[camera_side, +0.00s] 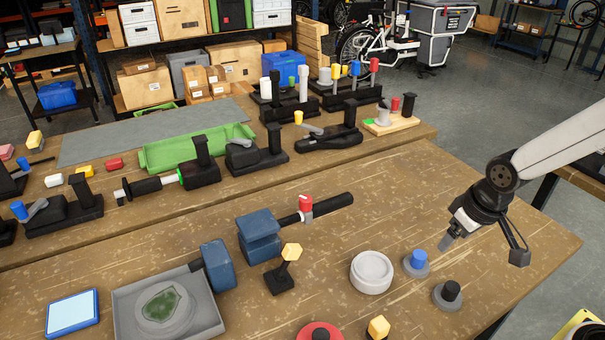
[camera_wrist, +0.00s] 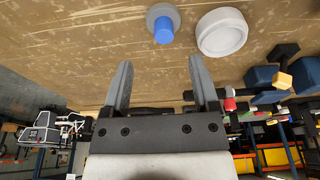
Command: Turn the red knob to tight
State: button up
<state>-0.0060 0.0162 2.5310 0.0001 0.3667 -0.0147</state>
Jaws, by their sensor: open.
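A small red knob (camera_side: 305,204) with a pale top mark sits on a black rod beside the blue clamp block (camera_side: 259,232) in the side view. In the wrist view, a small red part (camera_wrist: 229,103) shows beyond the right finger, beside dark rods; it looks like the same knob. My gripper (camera_side: 447,243) hangs at the right of the table in the side view, well apart from the knob. In the wrist view my gripper (camera_wrist: 159,75) has its two grey fingers spread, with nothing between them.
A blue knob (camera_side: 417,260), a black knob (camera_side: 451,292) and a white round dish (camera_side: 371,272) stand near my gripper. Another red knob (camera_side: 395,104) is on a rear fixture.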

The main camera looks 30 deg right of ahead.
jog(key=w+a+r+n+g, duration=0.1)
jog(key=w+a+r+n, duration=0.2)
jog(key=w, duration=0.6)
jog(key=w+a+n, duration=0.3)
jog(key=w+a, duration=0.1)
jog(key=w, duration=0.4)
jog(key=n+g, duration=0.2)
jog(key=n, duration=0.3)
send_over(306, 199)
jog(key=shift+w+r, duration=0.1)
jog(key=shift+r, duration=0.15)
jog(key=shift+f, duration=3.9)
grip_shut()
